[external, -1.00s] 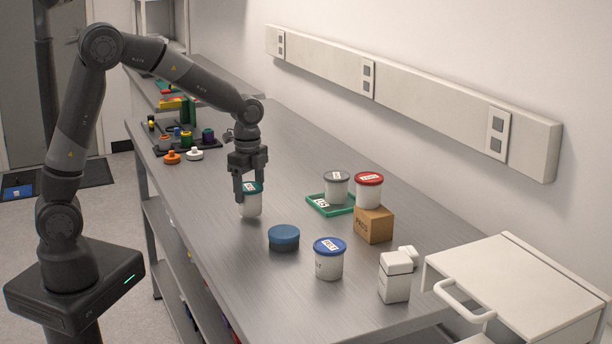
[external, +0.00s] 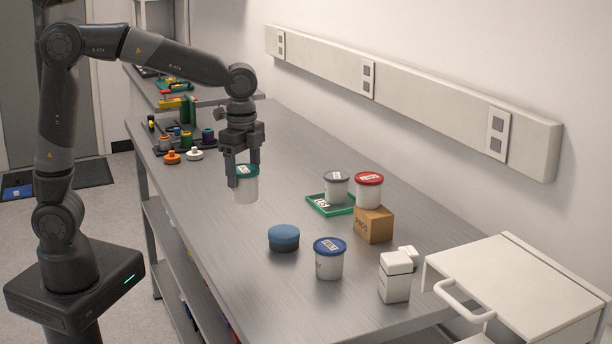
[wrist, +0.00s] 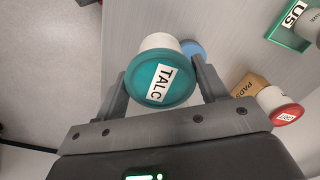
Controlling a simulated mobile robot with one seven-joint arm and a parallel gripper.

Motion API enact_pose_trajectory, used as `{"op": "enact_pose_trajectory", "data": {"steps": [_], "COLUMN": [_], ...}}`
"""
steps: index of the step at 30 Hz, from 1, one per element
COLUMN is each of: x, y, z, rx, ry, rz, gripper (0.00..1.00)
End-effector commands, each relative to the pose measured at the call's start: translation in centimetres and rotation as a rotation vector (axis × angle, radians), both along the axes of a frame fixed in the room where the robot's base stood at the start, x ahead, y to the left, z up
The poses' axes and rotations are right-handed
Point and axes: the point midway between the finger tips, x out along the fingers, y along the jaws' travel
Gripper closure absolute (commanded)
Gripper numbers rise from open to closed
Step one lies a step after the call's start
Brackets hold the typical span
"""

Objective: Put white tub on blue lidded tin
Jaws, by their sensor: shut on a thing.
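My gripper (external: 243,181) is shut on a white tub (external: 245,190) with a teal lid and holds it upright above the bench. In the wrist view the tub's teal lid (wrist: 160,84), labelled TALC, sits between the two fingers. The blue lidded tin (external: 284,238) is a low round tin standing on the bench, to the right of and nearer the camera than the held tub. In the wrist view only part of the blue tin (wrist: 192,48) shows behind the tub. Nothing rests on the tin's lid.
A blue-lidded tub (external: 329,259) stands close to the tin's right. A green tray (external: 320,205) holds a grey-lidded tub (external: 336,187). A red-lidded tub (external: 368,190) stands on a cardboard box (external: 374,225). A white canister (external: 396,278) stands near the cart (external: 520,275).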

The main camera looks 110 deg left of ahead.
Motion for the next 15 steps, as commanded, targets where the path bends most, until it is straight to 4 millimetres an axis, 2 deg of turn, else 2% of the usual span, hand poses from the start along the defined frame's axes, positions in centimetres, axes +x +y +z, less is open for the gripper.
{"op": "enact_pose_trajectory", "data": {"steps": [1, 3, 9, 12, 15], "x": [1.4, 2.9, 6.0, 6.7, 7.0], "y": [-1.3, -3.0, -7.0, -8.0, -7.6], "z": [0.4, 1.1, 2.4, 2.7, 2.3], "rx": [0.001, 0.001, 0.001, 0.0, -0.001], "ry": [-0.001, -0.001, -0.001, 0.0, 0.002], "rz": [-0.005, 0.001, 0.02, 0.026, 0.032], "gripper": [0.6, 0.6, 0.6, 0.6, 0.6]}}
